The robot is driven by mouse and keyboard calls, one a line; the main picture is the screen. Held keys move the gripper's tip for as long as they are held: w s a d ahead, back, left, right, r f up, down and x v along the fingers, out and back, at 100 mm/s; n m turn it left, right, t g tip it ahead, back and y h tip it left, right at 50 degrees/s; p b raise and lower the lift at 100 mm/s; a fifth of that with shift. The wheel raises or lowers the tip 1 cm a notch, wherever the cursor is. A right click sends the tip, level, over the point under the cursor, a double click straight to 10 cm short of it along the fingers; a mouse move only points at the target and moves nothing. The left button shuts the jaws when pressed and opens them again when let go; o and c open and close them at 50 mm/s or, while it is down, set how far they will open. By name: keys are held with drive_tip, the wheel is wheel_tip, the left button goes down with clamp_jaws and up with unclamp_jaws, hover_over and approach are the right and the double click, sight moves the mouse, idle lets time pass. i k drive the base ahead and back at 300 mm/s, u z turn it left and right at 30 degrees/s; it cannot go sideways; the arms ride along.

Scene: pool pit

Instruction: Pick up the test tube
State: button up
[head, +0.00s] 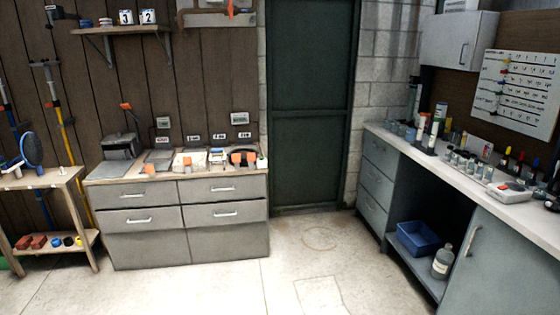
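I cannot make out for certain which item is the test tube. The right-hand counter (535,222) bears several small vials (470,163) in a row, and behind them lie small items with coloured tops. Upright tube-like items (437,126) stand at the counter's far end, one white and slim against a dark piece. Small clear containers (402,131) stand beside them near the wall. My gripper is not in view.
A grey drawer cabinet (190,222) with tools on top stands at the back left, beside a wooden shelf stand (45,183). A blue bin (418,238) and a bottle (443,262) sit under the right counter. The pale floor (300,265) between is clear, before a dark door (312,115).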

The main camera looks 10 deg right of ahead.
sight(472, 160)
drive_tip(key=z, duration=0.15)
drive_tip(key=i, duration=1.55)
drive_tip(key=z, duration=0.75)
drive_tip(key=i, duration=0.65)
drive_tip(key=z, duration=0.8)
drive_tip(key=i, duration=0.55)
drive_tip(key=z, duration=0.65)
drive_tip(key=i, duration=0.55)
drive_tip(key=z, duration=0.25)
